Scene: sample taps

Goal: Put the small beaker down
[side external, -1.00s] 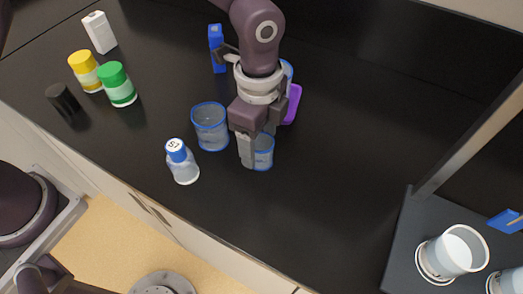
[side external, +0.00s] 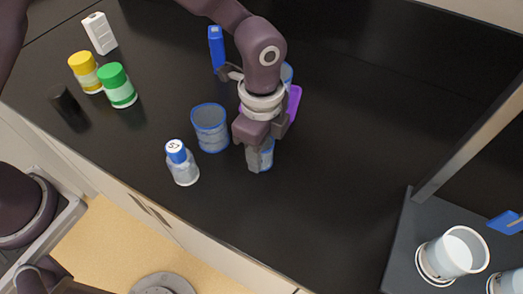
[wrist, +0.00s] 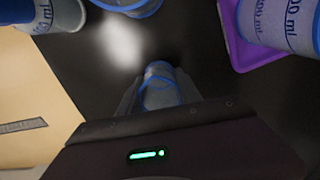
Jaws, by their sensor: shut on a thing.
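The small beaker (side external: 267,153) is clear with a blue rim. My gripper (side external: 259,158) points down and is shut on it, with a finger covering much of it in the side view. In the wrist view the small beaker (wrist: 160,86) sits between the two fingers of my gripper (wrist: 158,98). It is at or just above the black counter (side external: 330,190); I cannot tell whether its base touches.
A larger blue-rimmed beaker (side external: 210,130) stands close on the left, with a blue-capped bottle (side external: 182,164) nearer the front edge. A purple tray (wrist: 240,48) holding a big beaker (wrist: 282,18) is behind. The counter to the right is clear.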

